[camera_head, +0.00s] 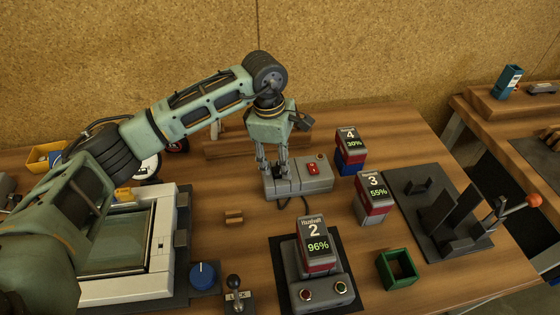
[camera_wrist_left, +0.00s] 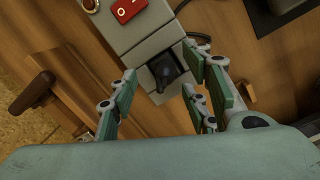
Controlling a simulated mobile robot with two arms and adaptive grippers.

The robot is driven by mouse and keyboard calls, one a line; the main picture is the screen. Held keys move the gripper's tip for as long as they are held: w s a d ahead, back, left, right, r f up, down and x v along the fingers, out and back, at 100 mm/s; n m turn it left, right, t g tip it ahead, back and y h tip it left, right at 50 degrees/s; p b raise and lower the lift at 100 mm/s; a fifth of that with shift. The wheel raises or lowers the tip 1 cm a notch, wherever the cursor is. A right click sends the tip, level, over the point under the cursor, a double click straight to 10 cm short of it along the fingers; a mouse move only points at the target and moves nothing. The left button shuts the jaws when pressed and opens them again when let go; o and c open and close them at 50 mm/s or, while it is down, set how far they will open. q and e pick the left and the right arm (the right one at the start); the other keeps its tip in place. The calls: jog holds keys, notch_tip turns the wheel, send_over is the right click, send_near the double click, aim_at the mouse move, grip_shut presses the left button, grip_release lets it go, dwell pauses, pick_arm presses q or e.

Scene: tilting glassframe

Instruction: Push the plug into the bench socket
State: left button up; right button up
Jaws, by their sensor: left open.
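The bench socket (camera_head: 312,184) is a grey block with a red rocker switch, standing at the middle of the bench. It also shows in the left wrist view (camera_wrist_left: 148,42). A black plug (camera_wrist_left: 168,70) is at the socket's end in the left wrist view; I cannot tell how deep it sits. In the head view my gripper hides it. My left gripper (camera_head: 273,168) points down over that end of the socket. Its fingers are open, one side on either side of the plug, apart from it in the left wrist view (camera_wrist_left: 160,82). My right gripper is not in view.
A dark cable (camera_head: 282,205) runs by the socket's front. Numbered blocks 4 (camera_head: 349,146), 3 (camera_head: 373,193) and 2 (camera_head: 314,240) stand to the right and in front. A white-framed glass unit (camera_head: 163,240) fills the left bench.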

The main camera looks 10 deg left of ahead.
aim_at(274, 169)
pick_arm(q)
notch_tip(274, 169, up, 10)
jog(key=a, duration=0.1)
jog(key=shift+s+r, duration=0.15)
jog(key=shift+s, duration=0.1)
jog(key=shift+a, duration=0.1)
